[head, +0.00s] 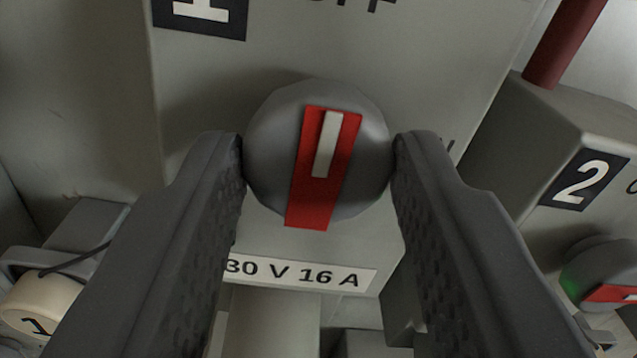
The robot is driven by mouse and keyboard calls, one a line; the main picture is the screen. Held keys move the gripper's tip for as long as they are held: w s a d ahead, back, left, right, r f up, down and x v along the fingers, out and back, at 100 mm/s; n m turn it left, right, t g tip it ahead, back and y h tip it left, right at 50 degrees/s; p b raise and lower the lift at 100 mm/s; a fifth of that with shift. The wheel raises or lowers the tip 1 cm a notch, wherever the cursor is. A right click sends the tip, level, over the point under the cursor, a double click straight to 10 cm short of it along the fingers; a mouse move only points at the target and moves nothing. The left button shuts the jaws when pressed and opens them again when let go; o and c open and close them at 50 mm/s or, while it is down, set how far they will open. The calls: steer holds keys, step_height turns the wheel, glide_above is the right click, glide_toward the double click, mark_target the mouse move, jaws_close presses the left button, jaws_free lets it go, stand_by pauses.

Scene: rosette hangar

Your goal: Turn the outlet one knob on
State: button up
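The outlet one knob (270,150) is a round grey knob with a red bar across its face and a white line on the bar's upper part. The white line points up, tilted slightly right, toward the partly cut-off OFF lettering (355,4). A partly cut-off label "1" (200,14) is at the upper left. My gripper (318,150) has one finger on each side of the knob, their tips at or very near its left and right edges. I cannot tell whether they press on it. The ON lettering at the right is mostly hidden by the right finger.
A second box with label "2" (583,182) and its own grey and red knob (603,272) stands close at right, with a dark red pipe (568,40) above it. A cream cap marked 1 (42,308) is at the lower left. A "30 V 16 A" label (310,274) is below the knob.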

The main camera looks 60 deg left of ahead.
steer(key=shift+m, duration=0.4)
steer(key=m+p, duration=0.1)
steer(key=m, duration=0.2)
steer(key=shift+d+r+m, duration=0.1)
steer(key=shift+m, duration=0.3)
steer(key=m+p, duration=0.2)
steer(key=m, duration=0.2)
steer(key=shift+p, duration=0.35)
steer(key=m+p, duration=0.2)
steer(key=m, duration=0.2)
steer(key=shift+p, duration=0.3)
steer(key=m+p, duration=0.2)
steer(key=m, duration=0.1)
steer(key=shift+w, duration=0.1)
steer(key=shift+m+p, duration=1)
steer(key=shift+m, duration=0.2)
steer(key=shift+f, duration=0.25)
